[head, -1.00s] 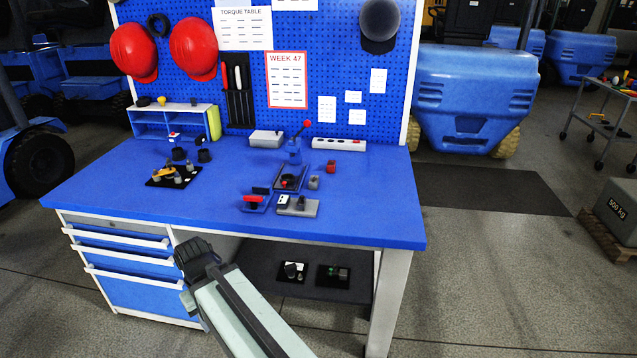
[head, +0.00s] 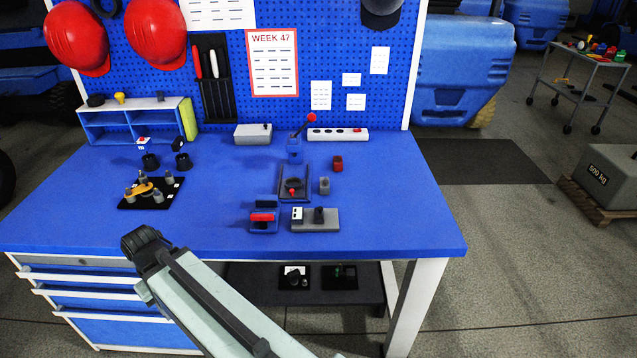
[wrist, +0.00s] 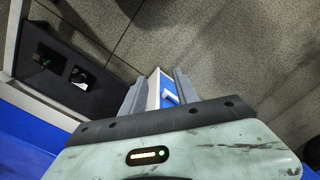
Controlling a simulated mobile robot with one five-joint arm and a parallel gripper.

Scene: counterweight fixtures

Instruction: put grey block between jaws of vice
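A small grey block (head: 324,186) stands on the right half of the blue workbench, beside a dark tray-like fixture (head: 294,184). A small blue fixture with a red bar (head: 263,219) and a dark piece behind it sits near the front edge; it may be the vice, but its jaws are too small to tell. My gripper (wrist: 158,88) shows in the wrist view with its two fingers apart and nothing held between them. Drawer fronts and floor show beyond it. The head view shows my arm in front of the bench, but no fingertips. The wrist view shows neither block nor vice.
A grey plate with a dark post (head: 328,218) stands right of the blue fixture. A red block (head: 337,163) and a lever press (head: 295,150) stand behind. A black tray of parts (head: 151,191) is at left. The bench's front right is clear.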

